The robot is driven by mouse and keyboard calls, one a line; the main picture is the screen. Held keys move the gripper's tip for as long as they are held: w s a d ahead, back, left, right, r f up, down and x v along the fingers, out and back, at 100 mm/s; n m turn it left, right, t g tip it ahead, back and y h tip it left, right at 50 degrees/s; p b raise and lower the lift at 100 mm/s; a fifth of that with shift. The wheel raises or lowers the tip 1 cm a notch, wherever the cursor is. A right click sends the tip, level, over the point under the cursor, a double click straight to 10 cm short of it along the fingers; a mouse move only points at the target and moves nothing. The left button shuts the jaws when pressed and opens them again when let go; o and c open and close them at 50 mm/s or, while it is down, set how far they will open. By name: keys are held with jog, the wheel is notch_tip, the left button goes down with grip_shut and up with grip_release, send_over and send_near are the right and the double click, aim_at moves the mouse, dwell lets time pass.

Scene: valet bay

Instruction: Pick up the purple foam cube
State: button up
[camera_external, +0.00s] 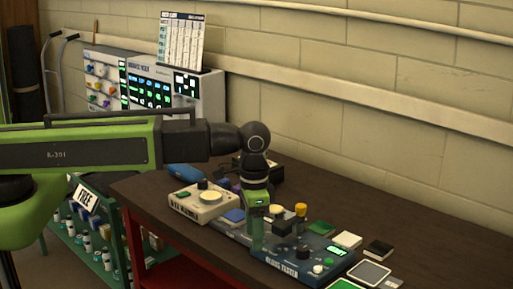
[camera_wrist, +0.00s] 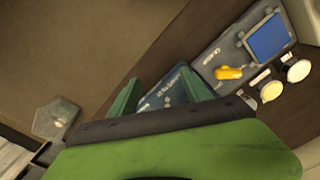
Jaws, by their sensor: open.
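A small purple patch (camera_external: 236,187), perhaps the purple foam cube, shows just left of my wrist in the external view. It is mostly hidden, so I cannot tell its shape. I make out no purple cube in the wrist view. My gripper (camera_external: 257,243) points down over the table beside the dark blue tester (camera_external: 290,262). In the wrist view my gripper (camera_wrist: 161,95) has its two green fingers apart, with part of a dark blue panel (camera_wrist: 166,90) showing between them. Nothing is held. I cannot tell whether the fingertips touch the tester.
A cream box (camera_external: 202,203) with a dial stands left of my gripper on the dark table (camera_external: 405,235). Green, white and black blocks lie to the right. A grey device with a blue square (camera_wrist: 268,37) and yellow knob (camera_wrist: 229,73) shows in the wrist view. The wall is behind.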

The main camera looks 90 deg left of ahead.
jog(key=w+a+r+n+p, duration=0.1)
jog(key=w+a+r+p, duration=0.15)
jog(key=a, duration=0.45)
jog(key=w+a+r+n+p, duration=0.1)
jog(key=a+r+n, duration=0.15)
jog(key=a, duration=0.45)
notch_tip(320, 180, up, 7)
jog(key=n+p, duration=0.3)
jog(key=p, duration=0.3)
send_over(238, 185)
notch_tip(238, 185, down, 13)
jog(key=b, duration=1.2)
jog(key=shift+s+d+f+b, duration=0.1)
jog(key=shift+d+f+b, duration=0.05)
jog(key=shift+b, duration=0.15)
jog(key=f+b, duration=0.5)
jog(key=shift+w+d+f, duration=0.1)
jog(key=shift+w+d, duration=0.15)
jog(key=shift+r, duration=0.2)
grip_shut()
